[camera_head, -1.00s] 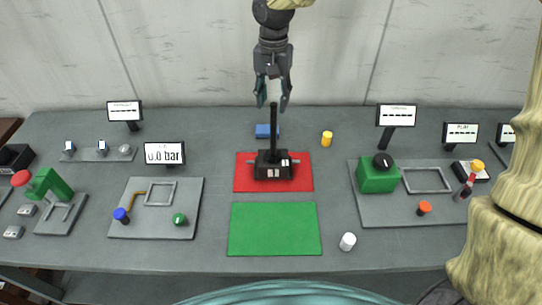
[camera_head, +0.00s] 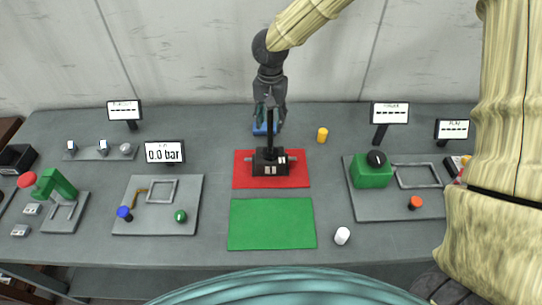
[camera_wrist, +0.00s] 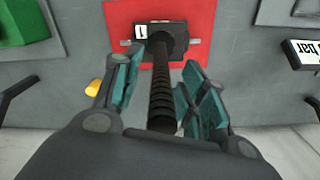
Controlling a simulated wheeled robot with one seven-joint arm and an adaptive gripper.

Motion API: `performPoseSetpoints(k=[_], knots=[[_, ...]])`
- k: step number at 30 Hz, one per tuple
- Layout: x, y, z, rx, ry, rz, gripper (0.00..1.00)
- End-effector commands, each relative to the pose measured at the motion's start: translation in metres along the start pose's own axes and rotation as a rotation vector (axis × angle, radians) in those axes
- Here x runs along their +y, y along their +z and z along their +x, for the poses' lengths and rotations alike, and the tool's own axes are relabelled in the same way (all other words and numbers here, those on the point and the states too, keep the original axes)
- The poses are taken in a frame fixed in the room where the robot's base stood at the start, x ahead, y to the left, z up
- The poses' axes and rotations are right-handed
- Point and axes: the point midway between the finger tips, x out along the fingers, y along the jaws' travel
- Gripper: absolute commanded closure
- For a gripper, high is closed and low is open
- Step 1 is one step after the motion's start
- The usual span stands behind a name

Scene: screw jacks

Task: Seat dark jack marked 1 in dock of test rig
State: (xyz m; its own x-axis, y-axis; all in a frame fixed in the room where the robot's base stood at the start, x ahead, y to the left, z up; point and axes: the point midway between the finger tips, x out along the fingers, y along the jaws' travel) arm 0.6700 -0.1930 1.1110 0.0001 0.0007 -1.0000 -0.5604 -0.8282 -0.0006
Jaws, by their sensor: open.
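The dark jack (camera_head: 270,161) stands upright on the red mat (camera_head: 240,176), its tall threaded screw rising from a block-shaped base. In the wrist view a white label marked 1 (camera_wrist: 140,32) shows on its base. My gripper (camera_head: 269,122) is open at the upper part of the screw. In the wrist view its teal fingers lie on either side of the screw (camera_wrist: 161,85), with gaps visible. Two grey plates carry square frames: one frame (camera_head: 160,191) near the "0.0 bar" display (camera_head: 164,153), another (camera_head: 417,175) at the right. I cannot tell which is the test rig's dock.
A green mat (camera_head: 272,223) lies empty in front of the red one. A yellow cylinder (camera_head: 322,135) and a white cylinder (camera_head: 342,236) stand to the right. A green block with a black knob (camera_head: 373,172) stands on the right plate.

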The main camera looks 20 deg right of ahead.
Motion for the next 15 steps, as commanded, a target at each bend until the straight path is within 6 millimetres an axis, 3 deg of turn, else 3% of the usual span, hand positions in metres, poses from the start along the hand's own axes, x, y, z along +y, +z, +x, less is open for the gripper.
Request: performPoseSetpoints(k=[14, 15], knots=[[0.000, 0.000, 0.014, 0.000, 0.000, -0.001, 0.58], [0.000, 0.000, 0.014, 0.000, 0.000, -0.001, 0.62]])
